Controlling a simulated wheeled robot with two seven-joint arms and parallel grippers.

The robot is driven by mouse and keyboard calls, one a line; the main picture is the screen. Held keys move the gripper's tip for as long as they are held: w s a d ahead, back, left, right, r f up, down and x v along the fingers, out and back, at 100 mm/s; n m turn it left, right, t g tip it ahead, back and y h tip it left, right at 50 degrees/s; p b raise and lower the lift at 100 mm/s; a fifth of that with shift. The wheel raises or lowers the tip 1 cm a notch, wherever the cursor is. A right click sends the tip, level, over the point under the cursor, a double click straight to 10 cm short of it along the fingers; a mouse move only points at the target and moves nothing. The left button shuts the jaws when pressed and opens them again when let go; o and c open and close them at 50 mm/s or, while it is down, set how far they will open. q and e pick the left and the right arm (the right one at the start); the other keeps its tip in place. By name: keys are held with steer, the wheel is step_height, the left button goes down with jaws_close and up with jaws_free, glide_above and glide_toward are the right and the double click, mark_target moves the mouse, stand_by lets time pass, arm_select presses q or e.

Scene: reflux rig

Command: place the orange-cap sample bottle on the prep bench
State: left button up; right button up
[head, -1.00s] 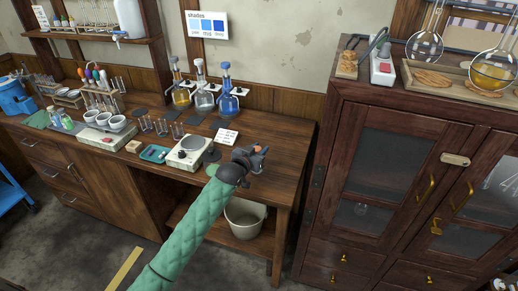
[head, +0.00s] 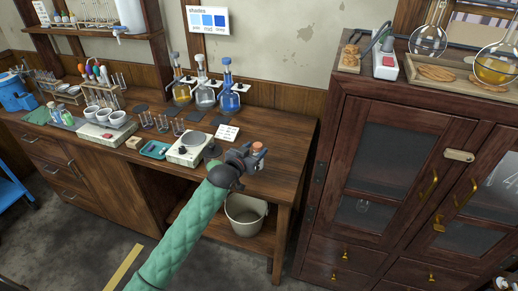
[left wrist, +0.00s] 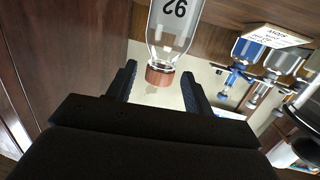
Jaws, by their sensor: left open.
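The orange-cap sample bottle shows in the head view as an orange cap (head: 258,147) near the bench's right end; its body is mostly hidden by my gripper. In the left wrist view, which is upside down, the clear bottle (left wrist: 174,32) carries a dark number and has a copper-orange cap (left wrist: 160,76). It looks upright, but its base is out of frame. My left gripper (head: 249,160) is open, its two fingers (left wrist: 159,85) on either side of the cap with gaps visible. The prep bench (head: 285,140) runs along the wall. My right gripper is not in view.
A balance (head: 188,152), a teal tray (head: 155,151) and a small card (head: 227,133) stand left of my gripper. Blue and amber flasks (head: 229,101) are at the back. The dark cabinet (head: 385,170) stands to the right. The bench's right end is clear.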

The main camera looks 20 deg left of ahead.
arm_select(q)
steer(key=b+v, duration=0.1)
steer(key=v, duration=0.7)
steer(key=shift+b, duration=0.4)
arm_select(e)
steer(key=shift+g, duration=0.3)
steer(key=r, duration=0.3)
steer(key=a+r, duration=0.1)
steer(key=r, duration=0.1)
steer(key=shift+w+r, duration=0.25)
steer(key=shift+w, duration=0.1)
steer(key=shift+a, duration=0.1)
